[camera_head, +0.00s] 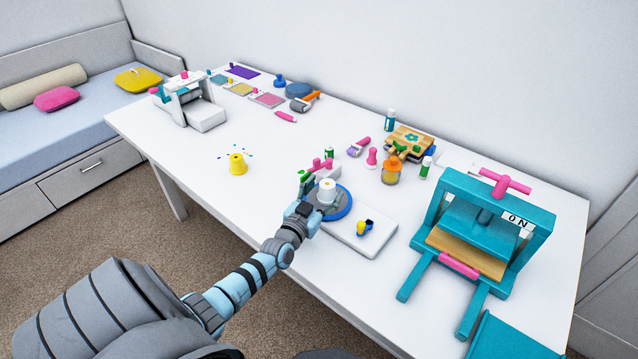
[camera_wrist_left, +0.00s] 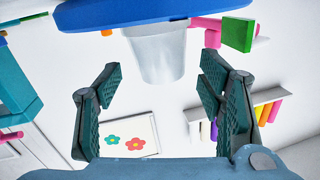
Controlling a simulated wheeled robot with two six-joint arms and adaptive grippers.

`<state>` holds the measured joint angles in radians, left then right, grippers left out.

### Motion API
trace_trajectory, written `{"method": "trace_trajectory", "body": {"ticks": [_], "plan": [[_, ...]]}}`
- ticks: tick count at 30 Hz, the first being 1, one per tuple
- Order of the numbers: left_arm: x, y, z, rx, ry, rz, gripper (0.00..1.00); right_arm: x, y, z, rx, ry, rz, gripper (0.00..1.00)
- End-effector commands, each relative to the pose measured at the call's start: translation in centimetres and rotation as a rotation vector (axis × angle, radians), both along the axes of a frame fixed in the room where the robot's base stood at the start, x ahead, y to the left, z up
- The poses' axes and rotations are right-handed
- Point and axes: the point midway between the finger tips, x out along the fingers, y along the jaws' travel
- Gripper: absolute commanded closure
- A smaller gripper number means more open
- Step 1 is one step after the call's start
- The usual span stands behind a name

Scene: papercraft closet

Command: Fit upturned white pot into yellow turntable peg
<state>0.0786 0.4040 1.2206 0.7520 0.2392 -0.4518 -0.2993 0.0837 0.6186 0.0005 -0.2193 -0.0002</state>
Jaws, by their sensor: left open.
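The white pot (camera_head: 327,193) stands upside down on the round blue turntable (camera_head: 346,209), narrow end up. In the left wrist view, turned over, the pot (camera_wrist_left: 157,52) hangs below the blue disc (camera_wrist_left: 140,12). I cannot make out the yellow peg; the pot may hide it. My left gripper (camera_head: 312,198) is at the turntable's near left side. In the wrist view its open fingers (camera_wrist_left: 161,72) lie either side of the pot's line, with gaps and nothing held. Whether the pot is fully seated I cannot tell. My right gripper is not in view.
A pale board (camera_head: 375,244) with a yellow and dark blue piece (camera_head: 364,227) lies right of the turntable. A teal press (camera_head: 440,232) stands farther right. A pink-handled tool (camera_head: 322,163) is close behind the turntable.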

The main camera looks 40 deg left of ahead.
Motion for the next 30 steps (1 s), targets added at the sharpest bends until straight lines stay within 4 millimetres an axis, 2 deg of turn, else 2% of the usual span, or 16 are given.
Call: {"method": "trace_trajectory", "body": {"ticks": [5,9,12,15,18,30], "plan": [[-3.1,-0.7,-0.1,-0.002,0.003,-0.004,0.38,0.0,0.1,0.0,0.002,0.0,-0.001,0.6],[-7.2,-1.6,0.0,-0.001,0.003,-0.004,0.38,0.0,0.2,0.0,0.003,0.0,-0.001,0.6],[-9.5,-2.1,0.0,0.0,0.004,-0.002,0.38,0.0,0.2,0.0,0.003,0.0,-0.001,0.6],[-10.9,-2.4,0.1,-0.001,0.003,-0.002,0.38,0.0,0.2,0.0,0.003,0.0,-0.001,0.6],[-11.4,-2.5,0.1,0.0,0.002,-0.001,0.38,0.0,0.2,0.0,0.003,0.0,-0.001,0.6],[-11.4,-2.5,0.1,0.0,0.002,-0.001,0.38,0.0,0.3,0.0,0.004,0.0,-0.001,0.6]]}}
